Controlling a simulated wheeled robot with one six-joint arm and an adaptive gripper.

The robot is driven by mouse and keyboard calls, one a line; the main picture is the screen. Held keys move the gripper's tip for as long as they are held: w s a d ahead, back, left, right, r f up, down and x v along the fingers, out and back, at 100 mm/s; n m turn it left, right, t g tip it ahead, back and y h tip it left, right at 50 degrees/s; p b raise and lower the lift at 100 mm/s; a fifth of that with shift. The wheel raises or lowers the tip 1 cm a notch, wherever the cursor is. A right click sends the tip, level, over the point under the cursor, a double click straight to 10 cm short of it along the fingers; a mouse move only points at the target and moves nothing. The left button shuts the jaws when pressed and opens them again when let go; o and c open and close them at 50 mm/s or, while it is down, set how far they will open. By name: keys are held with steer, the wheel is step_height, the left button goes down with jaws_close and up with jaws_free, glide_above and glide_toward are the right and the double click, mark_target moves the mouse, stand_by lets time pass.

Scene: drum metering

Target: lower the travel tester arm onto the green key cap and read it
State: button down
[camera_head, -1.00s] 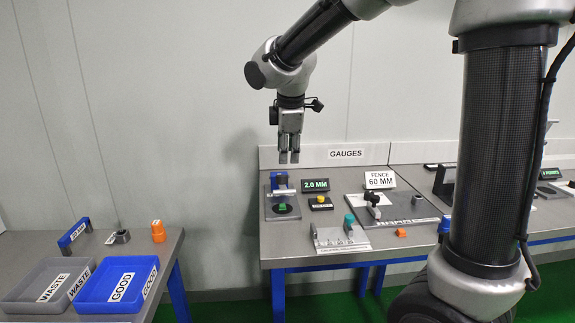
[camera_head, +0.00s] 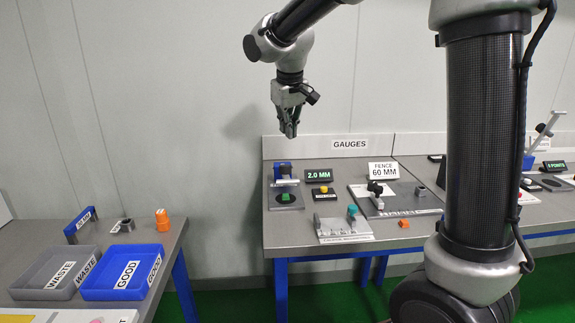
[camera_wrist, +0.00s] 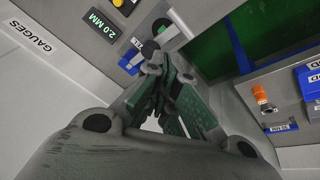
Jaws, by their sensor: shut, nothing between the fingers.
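The travel tester (camera_head: 284,171) stands at the left end of the gauge bench, with a blue post and a pale arm. The green key cap (camera_head: 285,196) sits on a dark round spot of its grey base, in front of and below the arm. The tester's display (camera_head: 318,175) reads 2.0 MM. My gripper (camera_head: 290,135) hangs in the air above the tester, apart from it, shut and empty. In the wrist view, its fingers (camera_wrist: 153,66) are together and partly cover the tester; the green cap (camera_wrist: 170,31) shows just beyond them.
A yellow button (camera_head: 323,189) sits right of the tester. A fence gauge (camera_head: 378,198) with a 60 MM sign and a rack with a teal knob (camera_head: 345,229) are nearby. Grey and blue bins (camera_head: 122,272) stand on the left table, across a gap.

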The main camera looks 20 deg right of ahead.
steer(key=m, duration=0.6)
glide_above(287, 178)
step_height(287, 178, down, 8)
steer(key=shift+f, duration=0.15)
steer(key=f, duration=0.1)
steer(key=s+f, duration=0.1)
steer(key=f, duration=0.1)
steer(key=shift+a+f, duration=0.1)
steer(key=shift+f, duration=0.1)
steer(key=shift+s+f, duration=0.15)
steer(key=shift+f, duration=0.3)
step_height(287, 178, down, 6)
steer(key=s, duration=0.2)
steer(key=shift+a+f, duration=0.2)
steer(key=shift+a, duration=0.05)
